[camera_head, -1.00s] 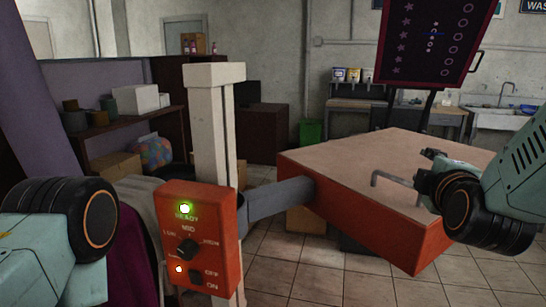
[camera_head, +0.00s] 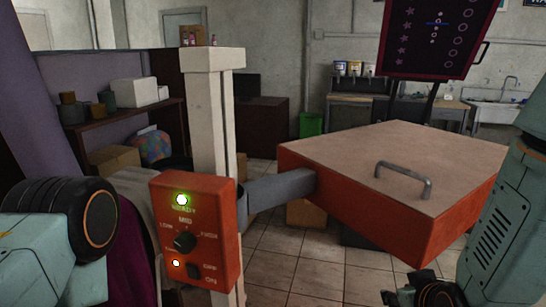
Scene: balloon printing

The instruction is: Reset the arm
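My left arm is at the lower left, and its gripper is out of the picture. My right arm runs down the right edge. Its dark gripper (camera_head: 428,292) is at the bottom, partly cut off, below and in front of the orange press box (camera_head: 370,205) and apart from its metal handle (camera_head: 404,176). Its fingers are too cut off to tell open from shut. The orange control box (camera_head: 196,240) on the pale post (camera_head: 214,130) shows a lit green READY lamp (camera_head: 181,200), a dial (camera_head: 185,241) and a lit lamp (camera_head: 176,263) by the OFF/ON switch.
A grey bracket (camera_head: 277,190) joins the post to the press box. A dark screen panel (camera_head: 436,38) stands at the back right, with a sink (camera_head: 497,112) behind. Shelves with boxes (camera_head: 132,92) are at the left.

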